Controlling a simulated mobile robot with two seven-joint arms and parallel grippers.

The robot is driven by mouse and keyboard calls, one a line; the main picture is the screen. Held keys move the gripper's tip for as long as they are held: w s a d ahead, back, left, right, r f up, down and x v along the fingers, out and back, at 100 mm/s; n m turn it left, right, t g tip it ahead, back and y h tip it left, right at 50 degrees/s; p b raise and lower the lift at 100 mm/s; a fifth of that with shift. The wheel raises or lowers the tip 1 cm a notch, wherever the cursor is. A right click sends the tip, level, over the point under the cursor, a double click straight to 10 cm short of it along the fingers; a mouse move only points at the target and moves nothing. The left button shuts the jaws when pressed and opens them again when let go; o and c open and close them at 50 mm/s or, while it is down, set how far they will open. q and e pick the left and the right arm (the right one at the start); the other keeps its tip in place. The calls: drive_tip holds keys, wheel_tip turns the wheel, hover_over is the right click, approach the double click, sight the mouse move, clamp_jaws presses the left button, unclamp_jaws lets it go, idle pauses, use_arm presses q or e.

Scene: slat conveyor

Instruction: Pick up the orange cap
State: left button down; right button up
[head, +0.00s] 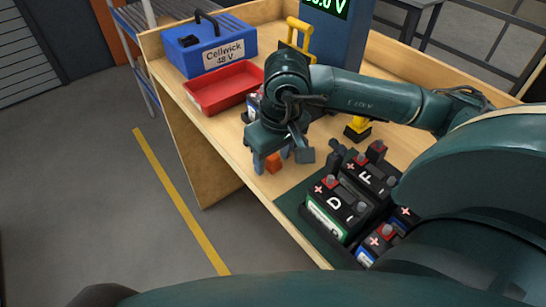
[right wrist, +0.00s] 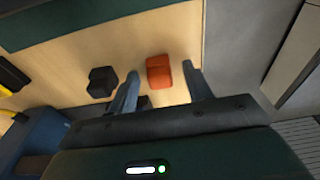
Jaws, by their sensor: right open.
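The orange cap (head: 273,163) is a small block on the wooden workbench near its front edge. My right gripper (head: 271,160) is open above the bench, pointing down, with a finger on each side of the cap in the head view. In the right wrist view the orange cap (right wrist: 158,72) shows between the two fingertips of my right gripper (right wrist: 162,82), with bare wood visible on both sides of it. Nothing is held. Whether the fingertips are level with the cap is hard to tell. My left gripper is out of view.
A black cap (right wrist: 102,82) lies beside one finger. Lettered batteries (head: 335,205) stand on a dark mat to the right. A red tray (head: 225,90) and a blue Cellwick box (head: 208,45) are farther back. The bench's front edge is close to the cap.

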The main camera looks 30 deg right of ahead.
drive_tip(key=shift+c, duration=0.4)
drive_tip(key=c, duration=1)
drive_tip(key=shift+o, duration=0.2)
